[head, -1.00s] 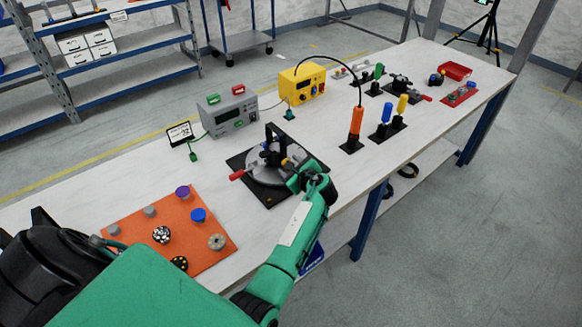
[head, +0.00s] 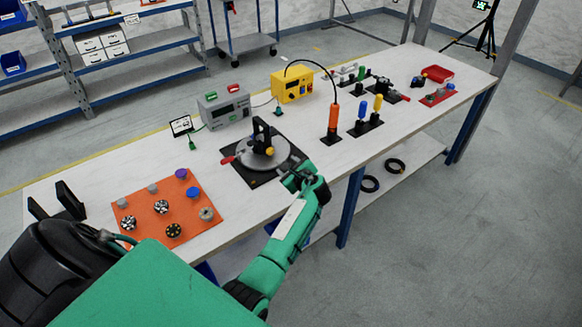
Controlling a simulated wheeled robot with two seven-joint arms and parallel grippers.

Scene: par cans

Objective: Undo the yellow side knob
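The yellow side knob (head: 269,152) sits on the front right of a round grey fixture (head: 258,160) with a black upright bracket (head: 261,134). The fixture stands on a black square plate (head: 235,173). A red handle (head: 228,160) sticks out on its left. My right gripper (head: 297,180) is at the plate's front right corner, apart from the knob. Its fingers are too small and dark to tell their opening. My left gripper (head: 54,203) is at the left table end, its two black fingers spread and empty.
An orange board (head: 148,208) with several knobs lies at the left of the white table. A grey box (head: 223,108) and a yellow box (head: 292,84) stand behind. An orange-handled tool (head: 333,118) stands to the right. Bare table lies between board and plate.

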